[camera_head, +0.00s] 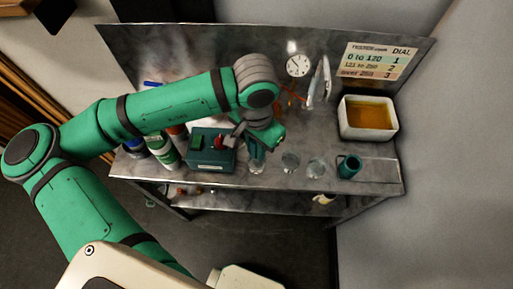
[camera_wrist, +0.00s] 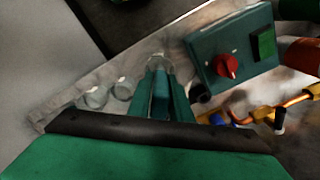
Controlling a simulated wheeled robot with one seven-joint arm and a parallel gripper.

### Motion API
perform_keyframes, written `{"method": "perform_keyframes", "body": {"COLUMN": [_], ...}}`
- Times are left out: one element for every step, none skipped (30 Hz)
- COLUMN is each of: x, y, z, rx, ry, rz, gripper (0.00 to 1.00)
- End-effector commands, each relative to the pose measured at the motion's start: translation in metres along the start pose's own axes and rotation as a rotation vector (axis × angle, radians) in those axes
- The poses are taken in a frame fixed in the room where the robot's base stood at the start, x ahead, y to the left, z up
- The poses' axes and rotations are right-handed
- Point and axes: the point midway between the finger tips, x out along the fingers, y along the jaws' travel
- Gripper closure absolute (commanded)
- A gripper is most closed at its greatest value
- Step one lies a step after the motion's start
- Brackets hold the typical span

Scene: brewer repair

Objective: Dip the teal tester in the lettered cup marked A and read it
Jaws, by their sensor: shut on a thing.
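My gripper (camera_head: 257,148) is shut on the teal tester, which shows as a dark teal bar (camera_wrist: 160,98) between the fingers in the wrist view. Gripper and tester point down over the leftmost clear cup (camera_head: 257,168), which is at the fingertips in the wrist view (camera_wrist: 158,62). I cannot tell whether the tester's tip is inside this cup or just above it. A middle clear cup (camera_head: 290,161) and a right clear cup (camera_head: 315,168) stand apart to the right. No letters on the cups are legible. The tester's readout is not visible.
A teal box (camera_head: 201,159) with a red knob and green button stands close left of my gripper. Bottles (camera_head: 164,152) stand further left. A teal mug (camera_head: 349,166), a white tray (camera_head: 347,130) of amber liquid, a round gauge (camera_head: 298,65) and a dial sign (camera_head: 375,60) are right.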

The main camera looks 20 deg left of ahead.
Motion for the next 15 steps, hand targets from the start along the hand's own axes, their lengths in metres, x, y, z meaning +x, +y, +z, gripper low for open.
{"method": "perform_keyframes", "body": {"x": [-0.002, -0.004, -0.005, -0.006, -0.008, -0.01, -0.011, -0.012, -0.014, -0.015, -0.016, -0.018, -0.019, -0.021, -0.022], "y": [0.0, 0.0, 0.0, 0.0, 0.0, 0.0, 0.0, 0.0, 0.0, 0.0, 0.0, 0.0, 0.0, 0.0, 0.0], "z": [0.0, 0.0, 0.0, 0.0, 0.0, 0.0, 0.0, 0.0, 0.0, 0.0, 0.0, 0.0, 0.0, 0.0, 0.0], "rx": [0.0, 0.0, 0.0, 0.0, 0.0, 0.0, 0.0, 0.0, 0.0, 0.0, 0.0, 0.001, 0.001, 0.001, 0.0], "ry": [0.0, -0.001, -0.001, -0.001, -0.001, 0.0, 0.0, 0.001, 0.0, 0.0, 0.0, 0.0, 0.0, 0.0, 0.0], "rz": [0.0, 0.0, 0.0, 0.0, 0.0, 0.0, 0.0, 0.0, 0.0, 0.0, 0.001, 0.001, 0.001, 0.0, 0.0], "gripper": [1.0, 1.0, 1.0, 1.0, 1.0, 1.0, 1.0, 1.0, 1.0, 1.0, 1.0, 1.0, 1.0, 1.0, 1.0]}}
